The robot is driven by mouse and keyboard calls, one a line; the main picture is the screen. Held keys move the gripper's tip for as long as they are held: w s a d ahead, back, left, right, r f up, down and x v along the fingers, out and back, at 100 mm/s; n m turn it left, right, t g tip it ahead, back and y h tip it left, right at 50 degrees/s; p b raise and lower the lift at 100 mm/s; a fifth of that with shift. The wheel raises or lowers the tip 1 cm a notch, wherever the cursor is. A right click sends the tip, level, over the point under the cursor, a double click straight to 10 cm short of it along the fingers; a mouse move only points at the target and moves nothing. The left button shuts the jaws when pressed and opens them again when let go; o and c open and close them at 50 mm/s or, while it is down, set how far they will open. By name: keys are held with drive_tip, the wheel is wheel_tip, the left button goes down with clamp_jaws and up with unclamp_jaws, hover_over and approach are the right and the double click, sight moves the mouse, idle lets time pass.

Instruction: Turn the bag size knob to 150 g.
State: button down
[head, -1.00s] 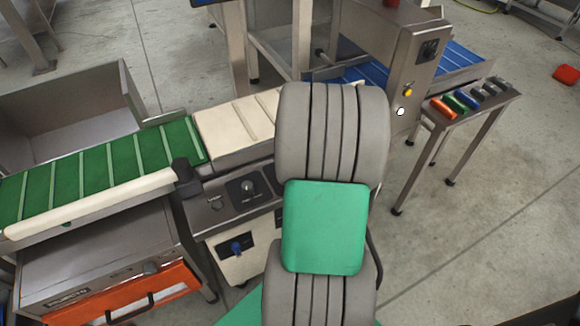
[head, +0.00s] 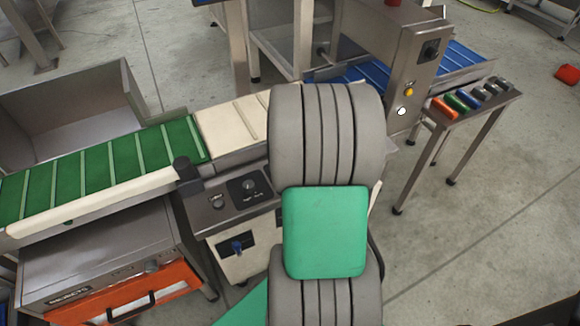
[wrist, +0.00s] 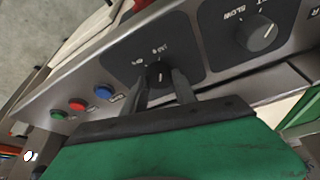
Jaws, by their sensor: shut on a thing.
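The bag size knob (wrist: 158,72) is a dark round knob on a black plate, with small white gram markings around it that are too blurred to read fully. My gripper (wrist: 160,82) is shut on this knob in the wrist view, one finger on each side. In the head view my own arm hides the gripper and the knob in its grasp.
A second knob (wrist: 259,34), on a plate marked SLOW, sits to the right in the wrist view. Red (wrist: 77,104) and blue (wrist: 103,92) buttons lie left. The green belt (head: 100,168) and white belt (head: 228,125) run behind the panel.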

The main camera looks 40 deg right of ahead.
drive_tip(key=c, duration=1)
unclamp_jaws()
drive_tip(key=v, duration=0.7)
drive_tip(key=shift+r+p, duration=0.4)
drive_tip(key=shift+s+a, duration=0.1)
